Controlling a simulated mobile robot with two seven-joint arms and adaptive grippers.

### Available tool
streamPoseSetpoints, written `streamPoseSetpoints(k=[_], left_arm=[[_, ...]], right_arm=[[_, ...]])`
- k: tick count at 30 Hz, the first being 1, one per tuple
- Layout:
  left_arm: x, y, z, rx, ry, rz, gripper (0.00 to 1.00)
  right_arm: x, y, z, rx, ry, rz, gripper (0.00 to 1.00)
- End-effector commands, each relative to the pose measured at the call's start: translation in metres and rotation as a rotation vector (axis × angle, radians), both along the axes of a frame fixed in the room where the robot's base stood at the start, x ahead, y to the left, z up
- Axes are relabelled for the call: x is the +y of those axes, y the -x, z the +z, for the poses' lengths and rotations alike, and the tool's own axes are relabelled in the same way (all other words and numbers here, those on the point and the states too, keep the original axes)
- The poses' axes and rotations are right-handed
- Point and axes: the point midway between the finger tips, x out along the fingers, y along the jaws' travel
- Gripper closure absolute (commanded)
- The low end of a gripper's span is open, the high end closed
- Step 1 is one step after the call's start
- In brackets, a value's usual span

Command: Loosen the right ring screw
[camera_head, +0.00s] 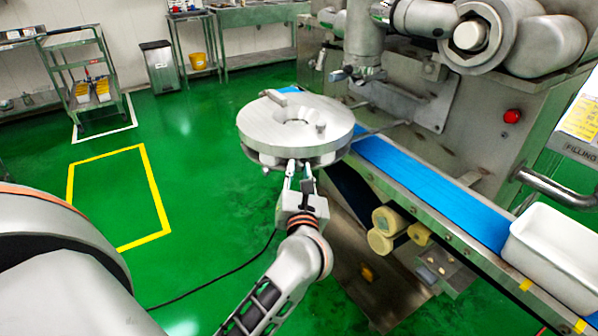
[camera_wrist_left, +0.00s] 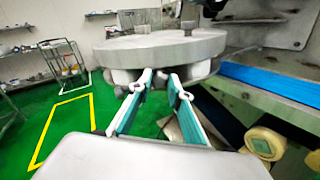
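A round metal disc unit (camera_head: 295,118) with a central opening stands beside the machine; the wrist view shows its edge (camera_wrist_left: 180,50) close up. A small upright stub (camera_head: 320,128) and a bar-like handle (camera_head: 275,97) are on its top. I cannot tell which part is the right ring screw. My left gripper (camera_head: 298,166) is just under the disc's near edge. Its two teal-lined fingers (camera_wrist_left: 154,78) are apart, with nothing clearly between them; contact with the underside is unclear. My right gripper (camera_head: 357,73) appears to be behind the disc, near the machine; its fingers are unclear.
A blue conveyor belt (camera_head: 430,188) runs right of the disc, with a white bin (camera_head: 556,250) on its near end. The steel machine body (camera_head: 470,110) stands behind it. Yellowish rollers (camera_head: 390,220) stick out below the belt.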

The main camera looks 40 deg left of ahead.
Motion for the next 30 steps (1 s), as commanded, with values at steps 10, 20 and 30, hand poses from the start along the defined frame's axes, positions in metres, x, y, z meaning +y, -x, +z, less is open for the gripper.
streamPoseSetpoints(k=[10, 20, 30], left_arm=[[0.000, 0.000, -0.001, -0.007, 0.010, 0.000, 1.00], [0.000, 0.000, -0.004, -0.097, 0.129, 0.000, 1.00], [0.001, 0.001, -0.006, -0.282, 0.372, 0.001, 1.00]], right_arm=[[0.000, 0.001, -0.002, 0.003, 0.001, 0.001, 0.60], [-0.001, 0.007, -0.015, 0.020, 0.006, 0.004, 0.60], [0.004, -0.002, -0.013, -0.004, -0.002, 0.018, 0.60]])
